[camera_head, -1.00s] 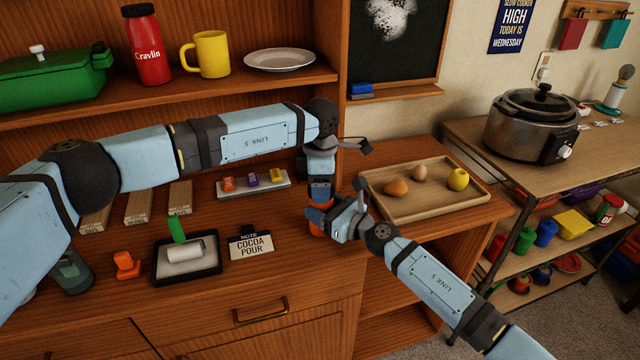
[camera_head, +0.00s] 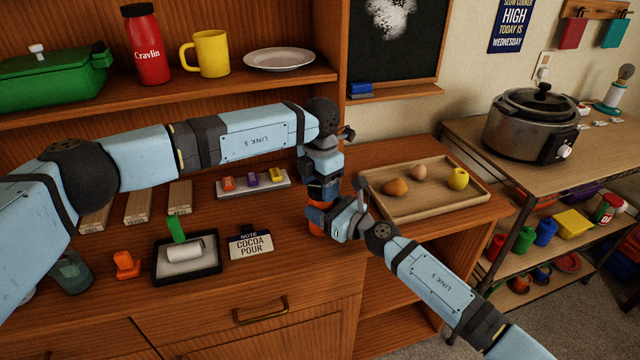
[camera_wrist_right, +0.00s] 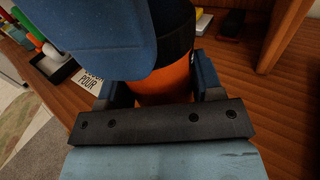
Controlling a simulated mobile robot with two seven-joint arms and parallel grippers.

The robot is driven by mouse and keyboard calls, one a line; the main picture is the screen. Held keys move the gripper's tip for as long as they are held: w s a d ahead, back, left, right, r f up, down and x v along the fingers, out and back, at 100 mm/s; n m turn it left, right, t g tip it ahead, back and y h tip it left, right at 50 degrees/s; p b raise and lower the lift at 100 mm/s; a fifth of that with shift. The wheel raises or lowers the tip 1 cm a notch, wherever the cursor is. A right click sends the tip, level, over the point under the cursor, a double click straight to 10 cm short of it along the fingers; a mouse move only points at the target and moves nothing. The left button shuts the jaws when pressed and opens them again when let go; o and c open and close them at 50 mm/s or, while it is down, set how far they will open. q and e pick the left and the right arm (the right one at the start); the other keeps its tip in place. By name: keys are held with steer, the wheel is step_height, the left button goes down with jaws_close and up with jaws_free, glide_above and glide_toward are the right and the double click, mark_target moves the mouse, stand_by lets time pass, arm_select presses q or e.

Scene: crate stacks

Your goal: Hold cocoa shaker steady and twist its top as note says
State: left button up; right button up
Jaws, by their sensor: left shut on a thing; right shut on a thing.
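The cocoa shaker (camera_head: 317,222) stands on the wooden counter, mostly hidden by my grippers in the head view. In the right wrist view its orange body (camera_wrist_right: 163,82) shows below a black top (camera_wrist_right: 180,32). My right gripper (camera_wrist_right: 160,90) is shut on the orange body, a finger on each side. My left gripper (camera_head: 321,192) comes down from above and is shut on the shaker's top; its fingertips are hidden. The note (camera_head: 251,245) reads "COCOA POUR" and stands left of the shaker.
A wooden tray (camera_head: 475,202) with several round items sits to the right. A black tray (camera_head: 212,268) with a white roller and an orange stamp-like piece (camera_head: 126,264) lie to the left. A small rack (camera_head: 253,184) with colored pieces is behind. The counter's front edge is close.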

mark_target(320, 187)
stand_by(0.4)
arm_select(q)
steer(key=o, duration=1)
steer(key=shift+c, duration=0.2)
step_height(320, 187, up, 12)
arm_select(e)
steer(key=o, duration=1.1)
